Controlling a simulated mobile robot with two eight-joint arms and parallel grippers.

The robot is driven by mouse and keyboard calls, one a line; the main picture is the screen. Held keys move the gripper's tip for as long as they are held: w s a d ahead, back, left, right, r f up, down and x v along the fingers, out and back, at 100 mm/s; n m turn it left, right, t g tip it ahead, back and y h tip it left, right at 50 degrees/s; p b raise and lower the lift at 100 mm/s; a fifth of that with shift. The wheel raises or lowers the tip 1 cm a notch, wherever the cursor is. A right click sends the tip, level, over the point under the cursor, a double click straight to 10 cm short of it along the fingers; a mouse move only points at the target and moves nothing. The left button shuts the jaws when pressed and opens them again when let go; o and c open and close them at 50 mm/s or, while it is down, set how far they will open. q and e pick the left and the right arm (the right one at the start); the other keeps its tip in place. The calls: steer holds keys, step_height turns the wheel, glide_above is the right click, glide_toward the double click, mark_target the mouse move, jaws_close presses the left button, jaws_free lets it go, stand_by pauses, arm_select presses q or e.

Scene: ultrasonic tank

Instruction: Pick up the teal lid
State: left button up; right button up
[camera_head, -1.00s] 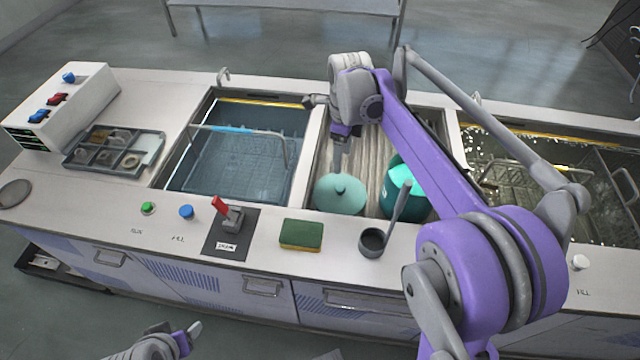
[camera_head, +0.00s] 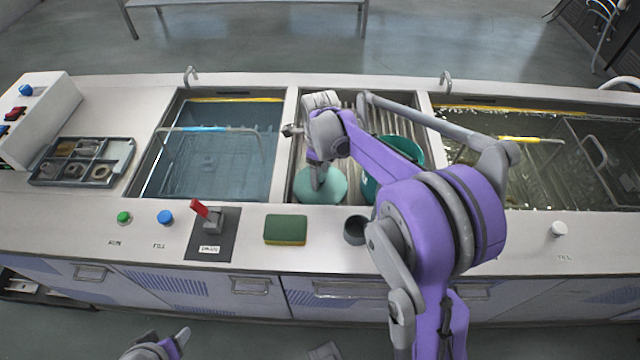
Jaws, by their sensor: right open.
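The teal lid (camera_head: 328,194) is a round, shallow dome lying on the ribbed drain surface in the middle bay, near the front edge. My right gripper (camera_head: 317,184) reaches down from above and is open at the top of the lid. It hides the lid's knob, and I cannot tell whether the fingers touch it. My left gripper (camera_head: 181,340) is low at the bottom edge, away from the counter, only partly in view; its jaw state is unclear.
A teal pot (camera_head: 368,189) stands right of the lid, mostly behind my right arm. A green sponge (camera_head: 286,230) and a dark grey cup (camera_head: 355,231) sit on the front counter. A water-filled tank (camera_head: 215,160) lies left, another tank (camera_head: 540,185) right.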

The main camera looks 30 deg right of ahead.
steer(key=shift+f, duration=0.3)
jaws_close()
stand_by(0.3)
